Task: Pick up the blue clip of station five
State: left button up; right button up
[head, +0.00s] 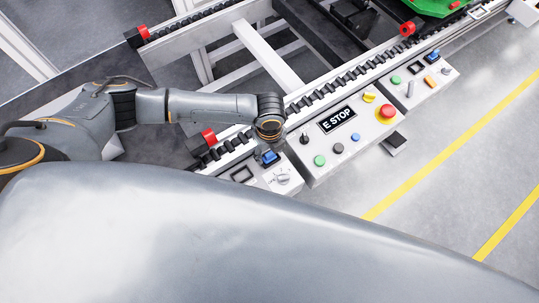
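A small blue clip (270,157) sits at the top edge of a light grey control panel (265,183), left of the E STOP panel. My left gripper (269,144) points down just above and behind this clip. The wrist hides most of the fingers, so I cannot tell whether they are open or touch the clip. A second blue clip (432,56) sits on the panel (433,82) at the upper right, away from the gripper. No station number is readable. My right gripper is not in view.
The E STOP panel (318,173) has a red button (387,112), a yellow knob and several smaller buttons. A green object (432,7) stands at the top right. Floor at right is clear.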

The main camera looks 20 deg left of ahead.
pick_arm(q)
jog(key=c, duration=1)
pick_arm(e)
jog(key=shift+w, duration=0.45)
pick_arm(q)
jog(key=shift+r, duration=0.1)
